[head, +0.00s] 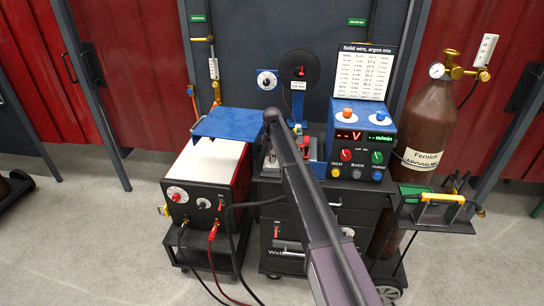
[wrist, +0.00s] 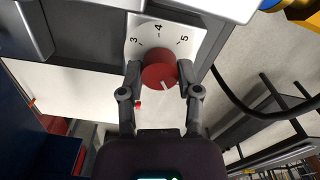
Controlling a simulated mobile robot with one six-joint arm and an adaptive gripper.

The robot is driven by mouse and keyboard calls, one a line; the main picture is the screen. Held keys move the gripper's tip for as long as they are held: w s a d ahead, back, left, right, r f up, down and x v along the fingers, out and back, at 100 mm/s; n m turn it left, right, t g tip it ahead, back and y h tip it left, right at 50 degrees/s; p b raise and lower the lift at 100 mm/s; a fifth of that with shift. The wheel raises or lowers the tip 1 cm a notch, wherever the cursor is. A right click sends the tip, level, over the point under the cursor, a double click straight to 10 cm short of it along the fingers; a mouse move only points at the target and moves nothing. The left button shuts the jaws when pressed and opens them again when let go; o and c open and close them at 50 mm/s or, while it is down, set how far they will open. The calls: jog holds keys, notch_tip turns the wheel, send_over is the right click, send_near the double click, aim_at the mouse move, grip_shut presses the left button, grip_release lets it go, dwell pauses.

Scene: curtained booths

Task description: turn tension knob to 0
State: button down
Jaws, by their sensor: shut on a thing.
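The tension knob (wrist: 158,76) is a round red knob in the wrist view. It sits on a white dial plate (wrist: 141,28) with 3, 4 and 5 showing beyond it; the rest of the scale is hidden. A short white mark on the knob lies toward its lower right, on the side away from those numbers. My gripper (wrist: 159,71) is shut on the knob, one finger on each side. In the head view my arm covers the gripper and the knob, in front of the wire feeder (head: 268,160).
The blue control box (head: 362,135) with several knobs stands right of my arm. A raised blue lid (head: 227,123) and the white-topped red welder (head: 207,165) are at left. A brown gas cylinder (head: 428,112) stands at right.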

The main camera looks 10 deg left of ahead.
jog(key=shift+s, duration=0.1)
jog(key=shift+c, duration=1.5)
grip_release()
jog(key=shift+m, duration=0.4)
